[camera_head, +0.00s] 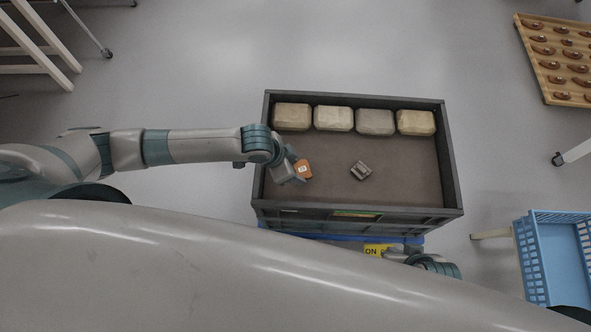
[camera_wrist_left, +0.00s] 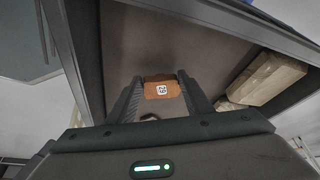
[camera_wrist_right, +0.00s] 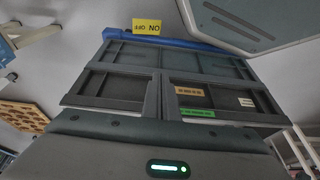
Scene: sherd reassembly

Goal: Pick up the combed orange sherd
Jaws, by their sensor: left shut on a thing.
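The orange sherd (camera_head: 303,169) carries a white tag with dark marks; any combing is too small to make out. It also shows in the left wrist view (camera_wrist_left: 161,88), between the fingertips. My left gripper (camera_head: 293,172) is shut on it, over the left part of the dark tray (camera_head: 330,190). I cannot tell whether the sherd touches the tray floor. My right gripper (camera_wrist_right: 160,85) appears shut and empty, its fingers together in front of the tray's side. In the head view its arm end shows low, in front of the tray, partly hidden by my body.
A grey sherd (camera_head: 361,170) lies mid-tray. Several pale blocks (camera_head: 333,118) line the tray's back wall. The tray floor right of the grey sherd is clear. A blue basket (camera_head: 553,260) stands at right, and a wooden board with brown pieces (camera_head: 545,84) is at the upper right.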

